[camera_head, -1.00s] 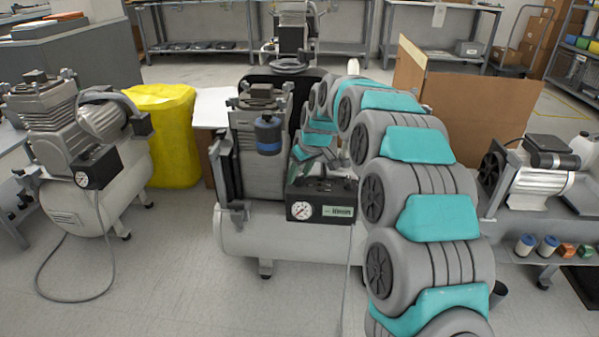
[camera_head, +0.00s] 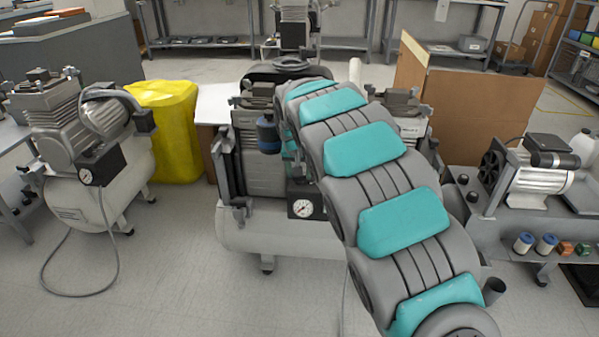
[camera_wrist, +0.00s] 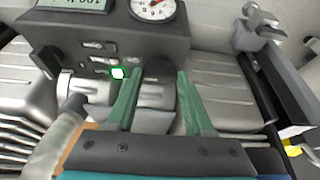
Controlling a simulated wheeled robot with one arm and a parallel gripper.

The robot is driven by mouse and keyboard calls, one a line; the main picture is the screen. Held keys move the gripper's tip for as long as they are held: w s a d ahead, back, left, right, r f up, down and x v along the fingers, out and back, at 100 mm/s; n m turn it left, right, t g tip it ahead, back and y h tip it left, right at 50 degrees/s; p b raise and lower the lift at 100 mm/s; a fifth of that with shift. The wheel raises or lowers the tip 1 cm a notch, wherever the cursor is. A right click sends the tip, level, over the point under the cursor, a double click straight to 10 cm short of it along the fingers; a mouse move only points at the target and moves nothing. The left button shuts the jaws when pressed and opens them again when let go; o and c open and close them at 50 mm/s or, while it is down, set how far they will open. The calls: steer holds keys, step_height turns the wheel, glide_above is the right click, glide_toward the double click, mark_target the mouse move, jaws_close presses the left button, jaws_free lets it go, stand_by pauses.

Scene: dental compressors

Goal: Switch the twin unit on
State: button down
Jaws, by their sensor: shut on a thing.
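The twin unit (camera_head: 275,237) stands in the middle of the head view, a pale tank with motor heads on top. My arm covers much of its right side and hides my gripper there. Its dark control box, with a round gauge (camera_head: 304,208), is partly covered. In the wrist view the control box (camera_wrist: 84,36) is upside down, with the gauge (camera_wrist: 153,8) at the top and a lit green indicator (camera_wrist: 118,72). My gripper (camera_wrist: 157,76) has its green fingers on either side of a dark rounded switch part (camera_wrist: 159,69) and is shut on it.
Another compressor (camera_head: 541,180) sits on a grey bench at right. A cardboard panel (camera_head: 470,110) stands behind.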

stand_by(0.3)
steer(key=shift+c, duration=1.4)
jaws_free()
steer(key=shift+r, duration=0.1)
steer(key=v, duration=0.7)
steer(key=shift+s+r, duration=0.2)
steer(key=shift+r, duration=0.1)
steer(key=shift+a, duration=0.1)
